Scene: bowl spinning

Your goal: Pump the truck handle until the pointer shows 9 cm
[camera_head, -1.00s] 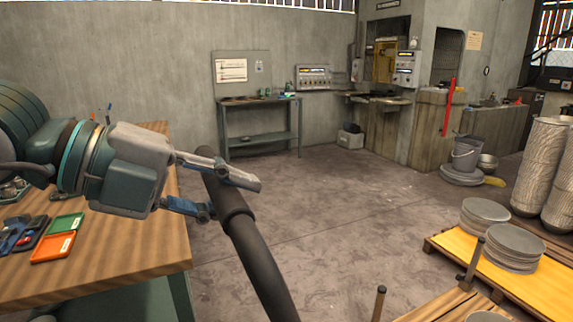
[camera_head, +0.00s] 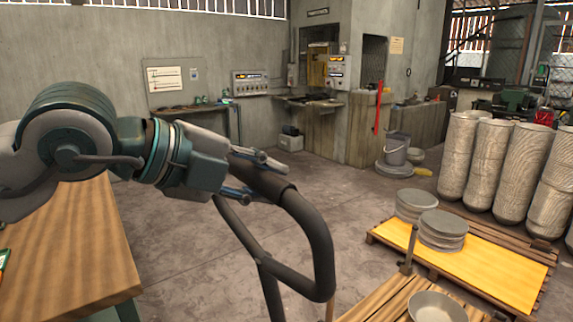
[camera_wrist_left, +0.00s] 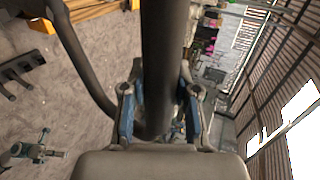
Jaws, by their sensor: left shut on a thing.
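The truck handle (camera_head: 318,250) is a dark grey tubular loop that rises from the bottom of the head view. My left gripper (camera_head: 256,176) is shut on the upper end of the handle's loop. In the left wrist view the handle's tube (camera_wrist_left: 163,60) runs between the two fingers of my left gripper (camera_wrist_left: 160,110). The truck's body, the pointer and any centimetre scale are not in view. My right gripper is not in view.
A wooden table (camera_head: 75,255) stands at the left. A yellow-topped pallet (camera_head: 480,275) with stacked grey discs (camera_head: 443,228) lies at the right, near a metal bowl (camera_head: 437,306). Tall ribbed cylinders (camera_head: 495,165) stand behind. The middle floor is clear.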

